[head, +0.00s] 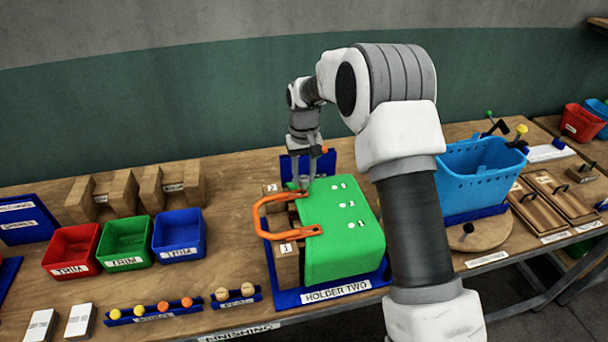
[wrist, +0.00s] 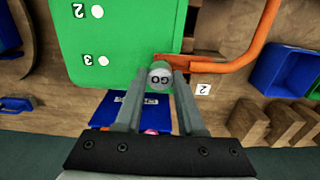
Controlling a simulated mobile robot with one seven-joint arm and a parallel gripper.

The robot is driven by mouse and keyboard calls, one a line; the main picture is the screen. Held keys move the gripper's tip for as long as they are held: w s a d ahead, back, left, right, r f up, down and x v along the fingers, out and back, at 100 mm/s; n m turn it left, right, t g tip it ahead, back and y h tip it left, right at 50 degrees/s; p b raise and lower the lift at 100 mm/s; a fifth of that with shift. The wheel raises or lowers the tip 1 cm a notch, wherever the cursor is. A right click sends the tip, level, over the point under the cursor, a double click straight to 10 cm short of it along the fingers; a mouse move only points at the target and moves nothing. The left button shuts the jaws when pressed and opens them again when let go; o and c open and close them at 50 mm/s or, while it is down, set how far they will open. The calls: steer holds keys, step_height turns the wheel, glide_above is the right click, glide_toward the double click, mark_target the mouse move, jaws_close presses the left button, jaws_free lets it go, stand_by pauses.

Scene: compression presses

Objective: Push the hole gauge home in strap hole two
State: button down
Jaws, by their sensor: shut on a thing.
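My gripper (head: 308,184) is shut on the hole gauge (wrist: 160,77), a small grey cylinder whose round end reads GO in the wrist view. The gauge sits at the far end of the orange strap (head: 262,218), beside the label 2 (wrist: 203,89). The strap's end also shows in the wrist view (wrist: 205,62). My fingers and the gauge hide strap hole two, so I cannot tell how deep the gauge sits. The strap's near end lies by label 1 (head: 286,247). Both ends rest on the green block (head: 345,255), which has numbered white dots.
The block stands on a blue base marked HOLDER TWO (head: 336,291). A blue stand (head: 290,168) is just behind my gripper. Red (head: 70,248), green (head: 126,242) and blue (head: 179,234) bins stand left. A light-blue basket (head: 478,175) stands right, beyond my arm.

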mark_target(304, 178)
steer(key=shift+f+b, duration=0.4)
steer(key=shift+f, duration=0.1)
stand_by(2.4)
steer(key=shift+r, duration=0.25)
steer(key=shift+f+b, duration=0.8)
steer(key=shift+f, duration=0.45)
stand_by(1.3)
steer(key=shift+c, duration=2.2)
jaws_free()
steer(key=shift+r, duration=0.1)
step_height(304, 178, up, 18)
steer(key=shift+f+b, duration=0.25)
steer(key=shift+b, duration=0.05)
steer(key=shift+s, duration=0.1)
